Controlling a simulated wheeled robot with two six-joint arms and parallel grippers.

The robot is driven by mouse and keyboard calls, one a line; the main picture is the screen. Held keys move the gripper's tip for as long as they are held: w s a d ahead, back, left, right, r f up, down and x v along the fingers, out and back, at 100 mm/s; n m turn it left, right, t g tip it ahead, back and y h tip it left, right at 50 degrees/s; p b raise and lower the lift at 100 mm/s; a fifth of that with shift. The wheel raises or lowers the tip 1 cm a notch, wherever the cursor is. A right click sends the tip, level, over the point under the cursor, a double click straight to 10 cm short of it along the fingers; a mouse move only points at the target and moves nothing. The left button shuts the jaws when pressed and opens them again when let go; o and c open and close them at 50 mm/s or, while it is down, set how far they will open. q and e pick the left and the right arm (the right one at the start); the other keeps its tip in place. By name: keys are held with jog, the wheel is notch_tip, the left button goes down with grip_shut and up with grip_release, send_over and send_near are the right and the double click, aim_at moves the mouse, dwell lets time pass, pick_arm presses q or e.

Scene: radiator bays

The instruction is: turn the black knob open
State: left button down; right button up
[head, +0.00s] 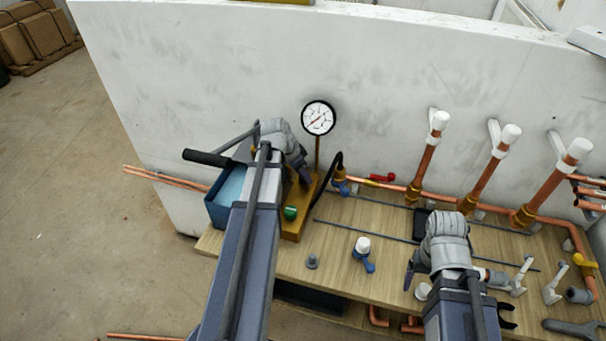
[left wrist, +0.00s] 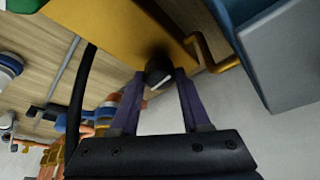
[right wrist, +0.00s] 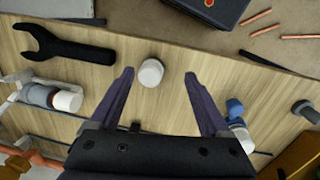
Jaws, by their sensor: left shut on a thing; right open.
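The black knob (left wrist: 158,72) sits on the yellow-brown body of the test pump (left wrist: 110,25), seen in the left wrist view. My left gripper (left wrist: 160,78) has its two fingers closed on either side of the knob. In the head view the knob is hidden behind my left wrist, and the pump (head: 293,225) shows below it with a green knob (head: 290,213). My right gripper (right wrist: 159,76) is open and empty above the wooden bench, with a white cap (right wrist: 151,72) below and between its fingertips.
A pressure gauge (head: 318,118) rises behind the pump, and a blue water tank (head: 222,213) stands on its left. A black hose (head: 325,178) runs from the pump toward the copper pipes. Loose valves and a wrench (head: 575,328) lie on the bench.

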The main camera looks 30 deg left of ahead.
pick_arm(q)
jog(key=n+y, duration=0.1)
jog(key=n, duration=0.3)
jog(key=shift+s+d+t, duration=0.1)
jog(key=shift+d+t, duration=0.05)
jog(key=shift+t, duration=0.15)
jog(key=n+y, duration=0.2)
jog(key=n, duration=0.2)
jog(key=shift+d+n, duration=0.1)
jog(key=shift+n, duration=0.3)
jog(key=n, duration=0.2)
jog(key=n+g+y, duration=0.1)
jog(key=n, duration=0.1)
jog(key=shift+w+d+y, duration=0.1)
jog(key=shift+w+y, duration=0.1)
jog(key=shift+y, duration=0.1)
jog(key=shift+n+g+y, duration=0.4)
jog(key=shift+n+g, duration=0.2)
jog(key=shift+n, duration=1.2)
jog(key=shift+c, duration=1.8)
grip_release()
jog(key=shift+r, duration=0.1)
pick_arm(e)
jog(key=shift+r, duration=0.1)
